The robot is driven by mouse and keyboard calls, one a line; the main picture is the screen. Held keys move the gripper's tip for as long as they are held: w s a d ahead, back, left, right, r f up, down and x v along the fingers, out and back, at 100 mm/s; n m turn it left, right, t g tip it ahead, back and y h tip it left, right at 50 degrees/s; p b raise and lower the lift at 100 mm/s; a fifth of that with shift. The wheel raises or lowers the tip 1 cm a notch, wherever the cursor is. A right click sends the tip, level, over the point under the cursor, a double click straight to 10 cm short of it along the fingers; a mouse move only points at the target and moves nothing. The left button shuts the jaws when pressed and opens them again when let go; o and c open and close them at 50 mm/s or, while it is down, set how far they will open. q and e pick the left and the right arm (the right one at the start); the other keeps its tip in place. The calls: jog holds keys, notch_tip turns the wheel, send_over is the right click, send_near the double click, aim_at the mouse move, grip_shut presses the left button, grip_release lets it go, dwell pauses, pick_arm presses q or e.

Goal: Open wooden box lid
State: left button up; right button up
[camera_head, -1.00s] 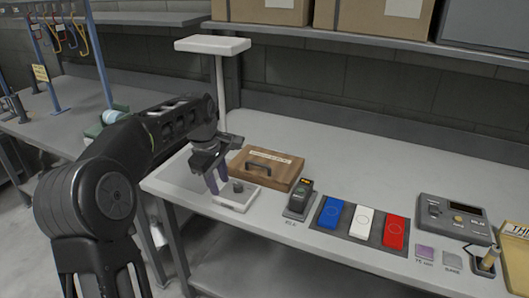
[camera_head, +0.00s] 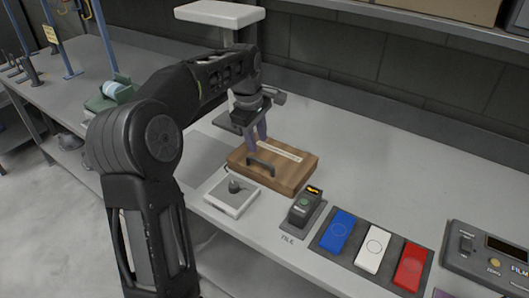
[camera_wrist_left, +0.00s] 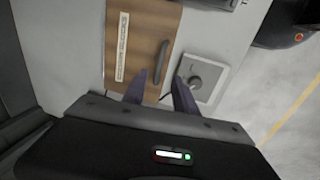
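The wooden box (camera_head: 300,172) lies closed on the grey bench, with a pale label strip and a dark handle (camera_head: 262,166) on its lid. It also shows in the left wrist view (camera_wrist_left: 138,50), with the handle (camera_wrist_left: 161,62) running along one edge. My left gripper (camera_head: 256,146) is over the box, its two purple fingers pointing down by the handle. In the left wrist view the fingers (camera_wrist_left: 156,88) are spread apart, one on each side of the handle's line, with nothing between them. Whether they touch the lid is unclear. My right gripper is not in view.
A white plate with a dark knob (camera_head: 234,190) sits in front of the box. A handheld device (camera_head: 304,206) stands right of it, then blue (camera_head: 338,230), white (camera_head: 373,248) and red (camera_head: 410,266) blocks. A white-topped post (camera_head: 220,14) rises behind my arm.

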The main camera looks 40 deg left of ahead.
aim_at(261, 161)
pick_arm(q)
jog(key=shift+w+f+p, duration=0.2)
jog(key=shift+w+f, duration=0.05)
jog(key=shift+f, duration=1.05)
jog(key=shift+w+f+p, duration=0.15)
jog(key=shift+w+f, duration=0.15)
jog(key=shift+f, duration=0.95)
jog(key=shift+w+f+p, duration=0.2)
jog(key=shift+w+f, duration=0.05)
jog(key=shift+f, duration=1.05)
jog(key=shift+c, duration=0.3)
grip_shut()
